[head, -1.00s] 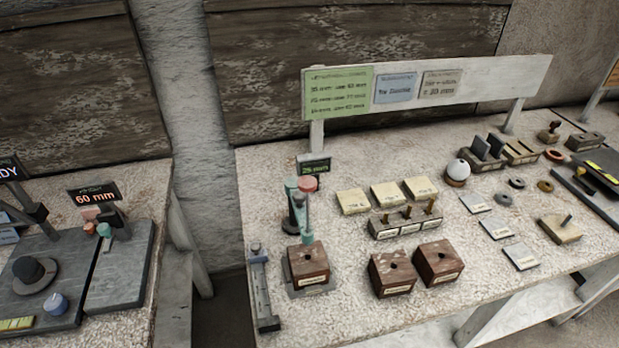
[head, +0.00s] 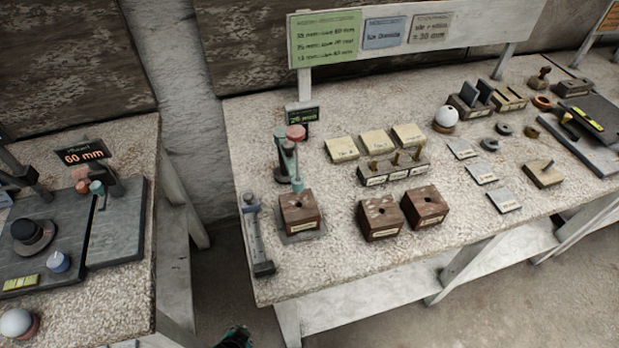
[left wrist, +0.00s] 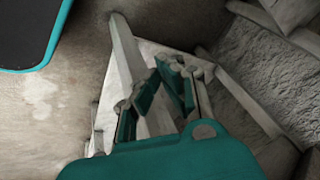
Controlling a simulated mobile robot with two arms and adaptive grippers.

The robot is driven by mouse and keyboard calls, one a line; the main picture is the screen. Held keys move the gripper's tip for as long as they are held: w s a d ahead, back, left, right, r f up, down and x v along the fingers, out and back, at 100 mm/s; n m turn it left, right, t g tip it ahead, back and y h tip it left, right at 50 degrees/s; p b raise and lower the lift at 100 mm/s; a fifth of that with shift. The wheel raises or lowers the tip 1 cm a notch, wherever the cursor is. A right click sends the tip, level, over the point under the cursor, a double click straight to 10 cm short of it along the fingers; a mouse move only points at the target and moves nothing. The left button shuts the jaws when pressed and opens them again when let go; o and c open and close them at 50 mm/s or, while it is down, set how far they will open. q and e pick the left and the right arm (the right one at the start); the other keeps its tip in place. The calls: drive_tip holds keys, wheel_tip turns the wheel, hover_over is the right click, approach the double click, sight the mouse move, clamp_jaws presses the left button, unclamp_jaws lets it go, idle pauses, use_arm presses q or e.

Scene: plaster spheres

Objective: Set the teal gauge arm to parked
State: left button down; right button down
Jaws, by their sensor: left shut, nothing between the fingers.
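The gauge stand (head: 281,158) is at the back left of the right-hand bench in the head view. A teal arm (head: 291,163) on it slopes down to a teal tip (head: 297,185) just above a brown wooden block (head: 299,212). A pink-red cap (head: 296,132) sits at its top. I cannot tell whether the tip touches the block. My left gripper (left wrist: 174,66) is shut and empty in the left wrist view, away from the gauge. A small dark and teal part of me shows at the head view's bottom edge. My right gripper is not identifiable.
A display (head: 302,117) stands behind the gauge. A grey slide tool (head: 256,235) lies left of the block; two more blocks (head: 380,217) (head: 425,207) stand right. The left bench holds a 60 mm display (head: 84,156) and a white sphere (head: 16,322). Floor shows between benches.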

use_arm(q)
drive_tip(key=w+d+r+m+t+y+p, duration=0.1)
drive_tip(key=w+r+t, duration=0.25)
drive_tip(key=r, duration=1.05)
drive_tip(key=w+d+r+m+t, duration=0.15)
drive_tip(key=w+r, duration=0.35)
drive_tip(key=r, duration=1)
drive_tip(key=w+d+r+m+t+h, duration=0.1)
drive_tip(key=d+r+m+t+h, duration=0.2)
drive_tip(key=d+r+m, duration=0.2)
drive_tip(key=d+r+m+t+h, duration=0.3)
drive_tip(key=d+r+m, duration=0.3)
drive_tip(key=d, duration=0.5)
drive_tip(key=shift+w+d+r+m+t+h, duration=0.3)
drive_tip(key=shift+w+m+t+h, duration=0.15)
drive_tip(key=shift+m, duration=0.5)
drive_tip(key=p+x, duration=0.4)
drive_tip(key=x, duration=0.6)
drive_tip(key=shift+s+a+f+p, duration=0.1)
drive_tip(key=shift+a+p, duration=0.35)
drive_tip(key=shift+a, duration=1.5)
